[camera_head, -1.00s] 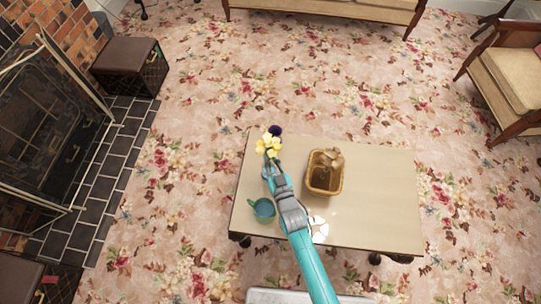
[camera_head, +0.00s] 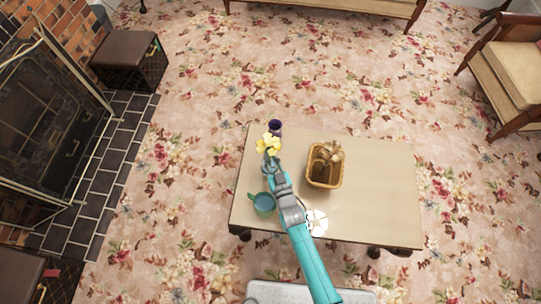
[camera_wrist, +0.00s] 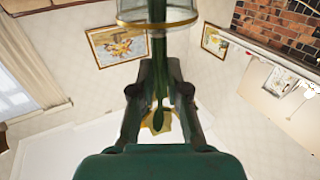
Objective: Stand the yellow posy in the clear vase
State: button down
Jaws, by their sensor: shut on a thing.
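The yellow posy (camera_head: 269,143) is at the tip of my gripper (camera_head: 270,166), above the left part of the table. My gripper is shut on its green stems, which show between the fingers in the wrist view (camera_wrist: 157,88). A clear glass vessel with a gold rim (camera_wrist: 183,24), likely the clear vase, shows at the top of the wrist view. The stems overlap it there, and I cannot tell whether they are inside it or in front. I cannot make it out in the head view, where my arm and the posy may hide it.
On the table (camera_head: 380,205), a dark purple vessel (camera_head: 274,124) stands just behind the posy. A white flower-shaped thing (camera_head: 317,222) lies nearby. The table's right side is clear.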

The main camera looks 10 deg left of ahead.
dwell(0.3)
jog(key=c, duration=1.1)
grip_release()
jog(key=v, duration=1.2)
